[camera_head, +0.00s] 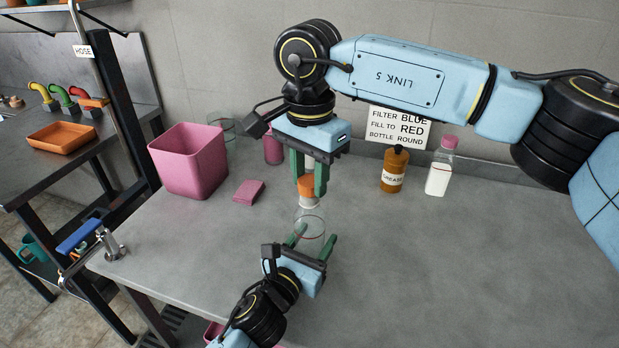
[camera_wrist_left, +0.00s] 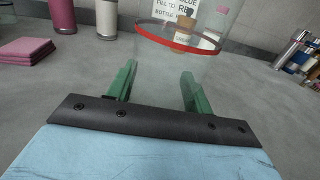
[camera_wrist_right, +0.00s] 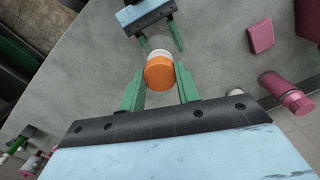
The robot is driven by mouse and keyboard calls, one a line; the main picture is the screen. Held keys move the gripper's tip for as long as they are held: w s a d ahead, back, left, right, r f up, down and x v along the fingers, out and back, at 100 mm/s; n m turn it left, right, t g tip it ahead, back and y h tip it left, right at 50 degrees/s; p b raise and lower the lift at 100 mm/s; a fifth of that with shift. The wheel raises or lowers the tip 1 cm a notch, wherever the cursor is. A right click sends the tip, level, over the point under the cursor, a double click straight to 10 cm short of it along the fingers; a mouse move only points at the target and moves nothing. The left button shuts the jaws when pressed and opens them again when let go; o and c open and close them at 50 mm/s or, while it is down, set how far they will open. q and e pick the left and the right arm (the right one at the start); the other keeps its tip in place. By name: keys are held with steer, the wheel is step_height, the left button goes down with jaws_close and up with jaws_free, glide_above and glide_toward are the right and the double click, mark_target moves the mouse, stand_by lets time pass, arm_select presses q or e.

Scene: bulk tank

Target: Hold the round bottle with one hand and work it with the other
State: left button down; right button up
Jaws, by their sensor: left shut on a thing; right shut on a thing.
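The round bottle (camera_head: 309,222) is clear, with a red ring mark, and stands upright over the grey table. Its glass and red ring also show in the left wrist view (camera_wrist_left: 180,40). An orange cap (camera_head: 306,187) sits on top, with a white part under it; the cap also shows in the right wrist view (camera_wrist_right: 160,74). My left gripper (camera_head: 313,238) is shut on the bottle's body from the front. My right gripper (camera_head: 309,186) comes from above and is shut on the orange cap. The glass is faint, so any contents are hard to tell.
A pink bin (camera_head: 190,165) and a pink pad (camera_head: 249,191) lie to the left. A brown grease bottle (camera_head: 394,170), a white bottle with a pink cap (camera_head: 440,170) and a sign (camera_head: 399,124) are at the back. The table's right side is clear.

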mark_target(310, 180)
stand_by(0.3)
steer(key=shift+r, duration=2.1)
arm_select(q)
steer(key=c, duration=0.5)
jaws_free()
